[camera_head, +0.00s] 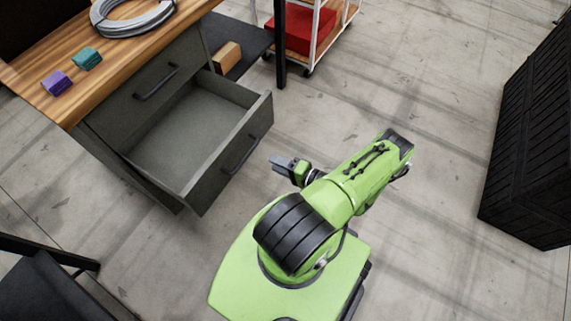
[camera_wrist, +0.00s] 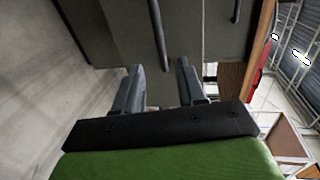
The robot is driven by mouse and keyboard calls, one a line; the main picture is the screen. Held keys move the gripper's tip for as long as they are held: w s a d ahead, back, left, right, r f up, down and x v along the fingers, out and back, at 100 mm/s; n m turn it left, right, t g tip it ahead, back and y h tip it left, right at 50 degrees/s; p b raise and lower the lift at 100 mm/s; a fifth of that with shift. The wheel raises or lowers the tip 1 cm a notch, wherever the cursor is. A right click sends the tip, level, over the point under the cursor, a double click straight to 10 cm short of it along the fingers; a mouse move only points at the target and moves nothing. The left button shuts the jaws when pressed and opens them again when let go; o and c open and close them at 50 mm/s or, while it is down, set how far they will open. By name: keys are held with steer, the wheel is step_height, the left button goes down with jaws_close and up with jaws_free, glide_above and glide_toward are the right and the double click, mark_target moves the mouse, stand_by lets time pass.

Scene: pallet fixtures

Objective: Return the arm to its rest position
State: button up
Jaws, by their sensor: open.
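My green arm stands folded over my base, with its elbow out to the right and its forearm coming back to the left. My gripper (camera_head: 283,162) is at the end of the arm, over the floor to the right of the pulled-out drawer (camera_head: 252,141). In the wrist view my gripper (camera_wrist: 160,85) shows two grey fingers apart with nothing between them. The grey drawer front and a dark bar handle (camera_wrist: 160,35) lie beyond the fingers. The fingers look apart from the handle.
A wooden-topped workbench (camera_head: 115,62) holds a purple block (camera_head: 56,83), a teal block (camera_head: 88,59) and a coil of cable (camera_head: 133,18). The open drawer looks empty. A dark crate (camera_head: 530,140) stands at the right, a cart with a red box (camera_head: 305,28) at the back. The floor between is clear.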

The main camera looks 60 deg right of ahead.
steer(key=v, duration=0.3)
steer(key=shift+s, duration=0.15)
stand_by(0.4)
